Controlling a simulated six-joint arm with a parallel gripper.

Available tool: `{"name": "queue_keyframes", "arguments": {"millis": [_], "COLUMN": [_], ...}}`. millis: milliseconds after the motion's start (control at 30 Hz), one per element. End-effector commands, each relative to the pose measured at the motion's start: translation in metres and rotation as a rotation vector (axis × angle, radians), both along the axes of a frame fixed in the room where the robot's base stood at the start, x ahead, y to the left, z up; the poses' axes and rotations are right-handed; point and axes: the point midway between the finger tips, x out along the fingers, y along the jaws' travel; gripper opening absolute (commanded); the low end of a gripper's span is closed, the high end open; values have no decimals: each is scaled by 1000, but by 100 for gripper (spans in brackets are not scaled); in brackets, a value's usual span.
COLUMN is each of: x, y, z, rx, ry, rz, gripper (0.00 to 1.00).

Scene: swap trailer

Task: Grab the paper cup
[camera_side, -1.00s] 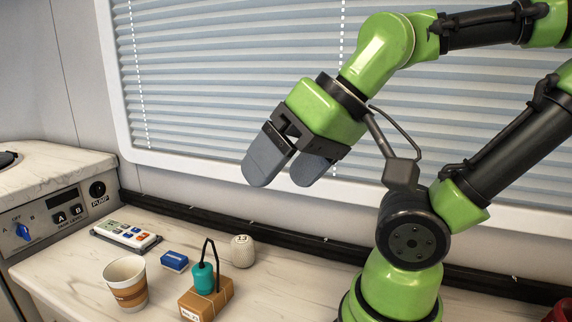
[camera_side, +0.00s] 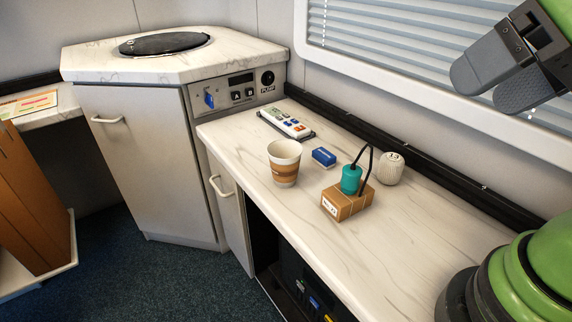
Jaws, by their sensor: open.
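The paper cup (camera_side: 285,164) is white with a brown band. It stands upright near the front edge of the marble-patterned counter (camera_side: 400,245), left of the other small items. My gripper (camera_side: 487,88) is at the upper right, well above the counter and in front of the window blind. Its two grey fingers are apart with nothing between them. It is far to the right of the cup and not touching it.
A brown box (camera_side: 347,201) with a teal object (camera_side: 351,179) and black loop stands further right, beside a pale round object marked 13 (camera_side: 390,168).

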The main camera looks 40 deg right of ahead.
Motion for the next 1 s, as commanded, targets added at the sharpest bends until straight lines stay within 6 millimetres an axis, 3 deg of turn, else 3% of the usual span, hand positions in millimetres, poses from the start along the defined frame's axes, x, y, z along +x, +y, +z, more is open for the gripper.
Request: {"name": "queue_keyframes", "arguments": {"millis": [467, 500, 567, 767, 867, 1000], "x": [0, 0, 0, 0, 6, 36], "y": [0, 0, 0, 0, -1, -3], "z": [0, 0, 0, 0, 2, 8], "rx": [0, 0, 0, 0, -6, -38], "ry": [0, 0, 0, 0, 9, 45], "rz": [0, 0, 0, 0, 0, -1], "gripper": [84, 86, 100, 100, 100, 100]}}
